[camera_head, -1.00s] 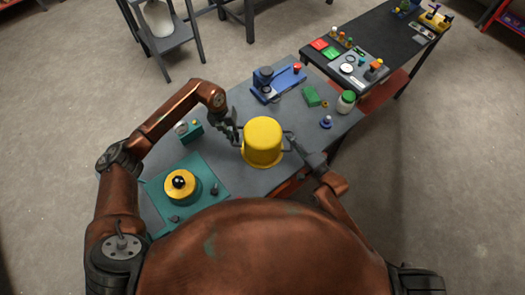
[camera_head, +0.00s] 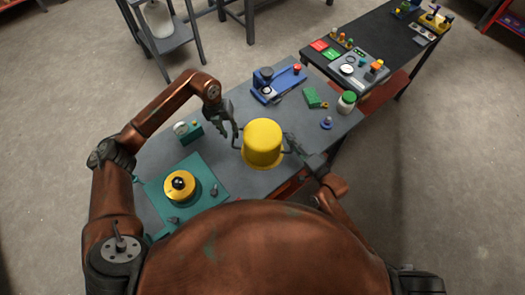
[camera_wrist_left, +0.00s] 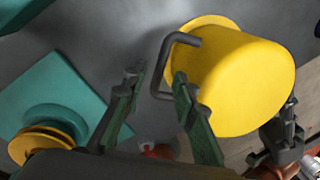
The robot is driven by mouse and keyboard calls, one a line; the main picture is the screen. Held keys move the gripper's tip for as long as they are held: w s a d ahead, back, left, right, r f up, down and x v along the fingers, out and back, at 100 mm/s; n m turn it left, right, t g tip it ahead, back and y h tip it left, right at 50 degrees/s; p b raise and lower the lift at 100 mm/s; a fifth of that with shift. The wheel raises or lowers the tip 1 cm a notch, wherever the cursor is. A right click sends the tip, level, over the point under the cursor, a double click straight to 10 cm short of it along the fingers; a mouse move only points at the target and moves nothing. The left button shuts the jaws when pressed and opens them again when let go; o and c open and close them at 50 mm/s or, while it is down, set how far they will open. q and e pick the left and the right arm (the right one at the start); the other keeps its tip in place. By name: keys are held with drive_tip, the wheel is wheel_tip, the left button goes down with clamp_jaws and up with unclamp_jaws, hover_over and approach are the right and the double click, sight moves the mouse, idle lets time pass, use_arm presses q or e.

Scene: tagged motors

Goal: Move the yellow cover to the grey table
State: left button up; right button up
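The yellow cover (camera_head: 263,141), a round cap with a flange and side handles, stands upright on the grey table (camera_head: 236,182). In the left wrist view the cover (camera_wrist_left: 240,80) shows a dark handle (camera_wrist_left: 157,70). My left gripper (camera_head: 228,136) is at the cover's left side with its fingers spread; in the wrist view its fingertips (camera_wrist_left: 157,82) are apart near the handle, not closed on it. My right gripper (camera_head: 287,146) is at the cover's right handle and its fingers look spread. The cover's far side is hidden.
A teal base (camera_head: 210,190) with a yellow-and-black motor part (camera_head: 180,185) is at the table's near left. A small teal box (camera_head: 188,130), blue device (camera_head: 277,84), green block (camera_head: 311,97), blue knob (camera_head: 326,123) and green-lidded jar (camera_head: 346,102) surround the cover.

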drive_tip(key=shift+s, duration=0.1)
use_arm(q)
wheel_tip(320, 180, up, 7)
drive_tip(key=a, duration=0.1)
drive_tip(key=shift+a, duration=0.15)
use_arm(e)
drive_tip(key=v, duration=1.1)
drive_tip(key=shift+s+d, duration=0.3)
use_arm(q)
drive_tip(key=shift+r, duration=0.2)
use_arm(e)
drive_tip(key=shift+r, duration=0.2)
